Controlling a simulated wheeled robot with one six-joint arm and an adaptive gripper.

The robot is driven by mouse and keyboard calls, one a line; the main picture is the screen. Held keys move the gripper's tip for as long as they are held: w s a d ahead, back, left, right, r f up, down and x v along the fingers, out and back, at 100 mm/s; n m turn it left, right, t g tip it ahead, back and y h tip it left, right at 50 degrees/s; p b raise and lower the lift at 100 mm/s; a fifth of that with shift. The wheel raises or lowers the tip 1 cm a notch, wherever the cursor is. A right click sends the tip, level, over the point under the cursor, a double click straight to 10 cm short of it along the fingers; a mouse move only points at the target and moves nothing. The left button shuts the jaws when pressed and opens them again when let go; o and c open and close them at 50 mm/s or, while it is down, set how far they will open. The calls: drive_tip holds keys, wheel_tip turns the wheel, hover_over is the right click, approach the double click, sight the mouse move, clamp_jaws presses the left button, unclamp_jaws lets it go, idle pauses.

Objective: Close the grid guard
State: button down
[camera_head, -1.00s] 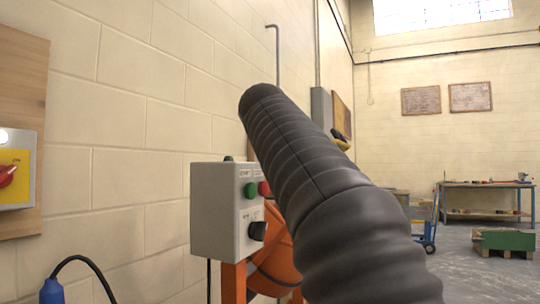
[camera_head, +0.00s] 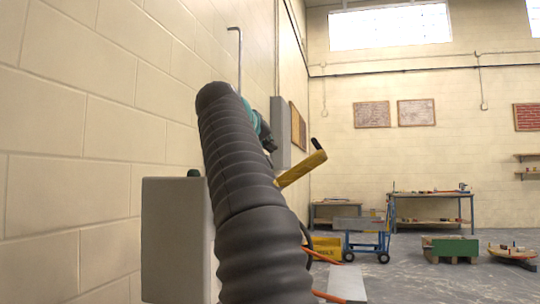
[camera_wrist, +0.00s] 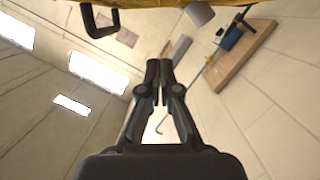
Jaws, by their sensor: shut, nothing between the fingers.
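A yellow bar-like edge with a black handle, which looks like the grid guard (camera_head: 300,170), stands tilted up in the head view, just right of my arm. It is seen nearly edge-on, and its lower end is hidden behind my arm. In the wrist view a yellow edge of the guard (camera_wrist: 190,4) runs along the top, with its black handle (camera_wrist: 101,24) at the upper left. My gripper (camera_wrist: 159,66) is shut and empty, its fingertips together. It is apart from the handle in the wrist view. In the head view my arm's sleeve mostly hides it.
A grey control box (camera_head: 176,240) stands left of my arm, close to the wall. A blue cart (camera_head: 366,236), a workbench (camera_head: 432,197) and a green crate (camera_head: 450,247) are farther back. Open floor lies to the right.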

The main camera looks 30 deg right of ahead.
drive_tip(key=x, duration=0.4)
drive_tip(key=p+x, duration=0.1)
drive_tip(key=x, duration=0.3)
drive_tip(key=shift+w+a, duration=0.15)
drive_tip(key=shift+w, duration=0.15)
drive_tip(key=shift+w+d+f, duration=0.1)
drive_tip(key=shift+d+f, duration=0.05)
drive_tip(key=shift+d, duration=0.15)
drive_tip(key=shift+s+f, duration=0.25)
drive_tip(key=shift+f, duration=0.05)
drive_tip(key=shift+s+d+f, duration=0.2)
drive_tip(key=shift+f, duration=0.25)
drive_tip(key=shift+s+d+f, duration=0.2)
drive_tip(key=shift+f, duration=0.25)
drive_tip(key=shift+s+d+f, duration=0.2)
drive_tip(key=shift+f, duration=0.25)
drive_tip(key=shift+f, duration=0.1)
